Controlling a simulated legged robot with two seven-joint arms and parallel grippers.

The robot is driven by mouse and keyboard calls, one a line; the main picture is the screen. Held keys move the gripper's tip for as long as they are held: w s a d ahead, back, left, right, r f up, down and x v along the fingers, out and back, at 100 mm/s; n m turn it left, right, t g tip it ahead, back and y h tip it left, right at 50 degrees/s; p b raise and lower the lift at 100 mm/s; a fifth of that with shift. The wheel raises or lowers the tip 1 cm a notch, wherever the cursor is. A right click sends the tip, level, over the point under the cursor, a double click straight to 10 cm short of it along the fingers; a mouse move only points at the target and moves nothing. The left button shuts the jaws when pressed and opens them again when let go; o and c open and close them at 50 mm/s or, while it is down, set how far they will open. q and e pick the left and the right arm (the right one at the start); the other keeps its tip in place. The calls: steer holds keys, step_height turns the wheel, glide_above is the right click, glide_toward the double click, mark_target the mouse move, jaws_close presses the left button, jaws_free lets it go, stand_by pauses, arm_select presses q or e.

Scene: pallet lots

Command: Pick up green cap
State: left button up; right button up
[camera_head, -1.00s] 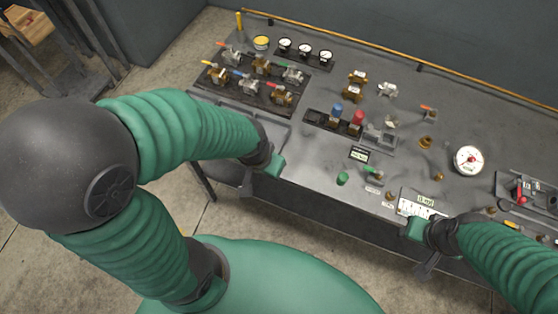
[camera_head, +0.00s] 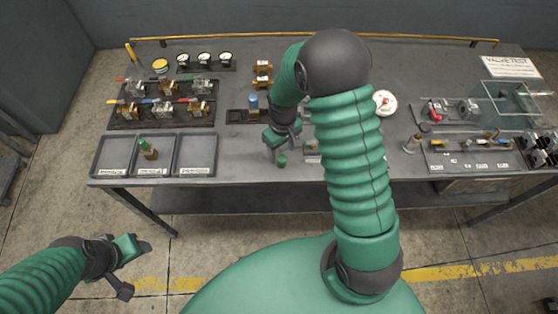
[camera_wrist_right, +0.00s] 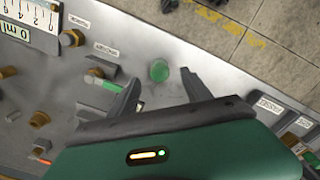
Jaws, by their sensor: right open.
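The green cap (camera_head: 281,160) is a small round piece standing on the grey bench near its front edge, below my right gripper. In the right wrist view the green cap (camera_wrist_right: 158,70) shows as a green disc between and just beyond the fingertips. My right gripper (camera_head: 279,147) is open and empty, reaching down over the bench. Its two dark fingers (camera_wrist_right: 160,82) are spread in the wrist view; contact with the cap cannot be told. My left gripper (camera_head: 137,268) is open and empty, low over the floor in front of the bench's left end.
A three-part tray (camera_head: 154,173) on the bench's left holds a green-topped brass fitting (camera_head: 148,149) in its middle compartment. Several valves (camera_head: 163,108) stand behind it. A blue-topped fitting (camera_head: 253,105) is near the right gripper. A white gauge (camera_head: 384,102) lies right of my arm.

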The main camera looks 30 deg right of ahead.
mark_target(283, 158)
steer(key=f, duration=0.3)
steer(key=d+f+p, duration=0.1)
steer(key=f, duration=0.1)
steer(key=shift+f, duration=0.35)
steer(key=shift+a, duration=0.35)
steer(key=shift+a+r, duration=0.1)
steer(key=shift+a, duration=0.4)
steer(key=shift+c, duration=2.6)
steer(key=shift+d, duration=0.45)
steer(key=c, duration=0.5)
arm_select(q)
steer(key=shift+w+d+r, duration=0.15)
steer(key=shift+d+r, duration=0.45)
steer(key=shift+d, duration=0.15)
arm_select(e)
steer(key=shift+d, duration=0.1)
jaws_close()
